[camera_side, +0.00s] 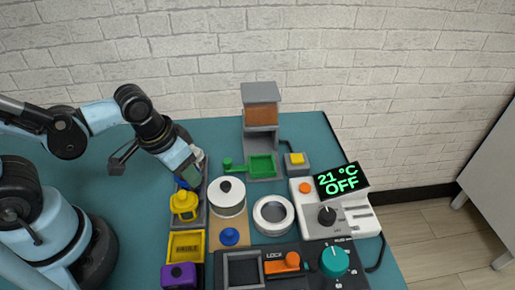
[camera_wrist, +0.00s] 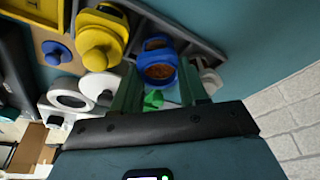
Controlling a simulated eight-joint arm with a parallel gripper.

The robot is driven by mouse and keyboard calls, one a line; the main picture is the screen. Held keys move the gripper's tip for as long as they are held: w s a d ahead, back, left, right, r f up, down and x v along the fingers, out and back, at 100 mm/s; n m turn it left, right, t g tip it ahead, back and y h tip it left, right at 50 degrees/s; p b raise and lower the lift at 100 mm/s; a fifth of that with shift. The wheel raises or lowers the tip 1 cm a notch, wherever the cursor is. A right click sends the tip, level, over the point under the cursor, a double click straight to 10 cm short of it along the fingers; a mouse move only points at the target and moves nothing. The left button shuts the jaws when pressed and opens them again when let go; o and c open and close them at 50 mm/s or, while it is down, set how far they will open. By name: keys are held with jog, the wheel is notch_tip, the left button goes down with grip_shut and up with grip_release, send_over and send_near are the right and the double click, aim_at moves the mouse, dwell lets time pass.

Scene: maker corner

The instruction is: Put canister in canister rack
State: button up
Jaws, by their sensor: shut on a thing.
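A blue canister (camera_wrist: 158,60) with an open top and brown contents shows between the two green fingers of my gripper (camera_wrist: 160,90). My gripper is shut on it. In the side view my gripper (camera_side: 189,176) is at the far end of the grey canister rack (camera_side: 204,212), and the blue canister is mostly hidden there. A yellow lidded canister (camera_side: 183,204) stands in the rack on the near side, and it also shows in the wrist view (camera_wrist: 101,40). I cannot tell whether the blue canister touches the rack floor.
A white lidded pot (camera_side: 227,198) and a white ring-shaped dish (camera_side: 273,215) stand right of the rack. A yellow bin (camera_side: 186,246) and purple box (camera_side: 178,276) are in front. A grey dispenser with green tray (camera_side: 262,165) stands behind. The teal table is clear at the back left.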

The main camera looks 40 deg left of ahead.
jog(key=shift+f, duration=0.3)
jog(key=o, duration=1.2)
jog(key=shift+r, duration=3.55)
jog(key=w+a+r+t, duration=0.1)
jog(key=w+a+t, duration=0.1)
jog(key=w+a+r+t, duration=0.1)
jog(key=a+r+t, duration=0.1)
jog(key=shift+w+a+n, duration=0.2)
jog(key=shift+w+n, duration=0.2)
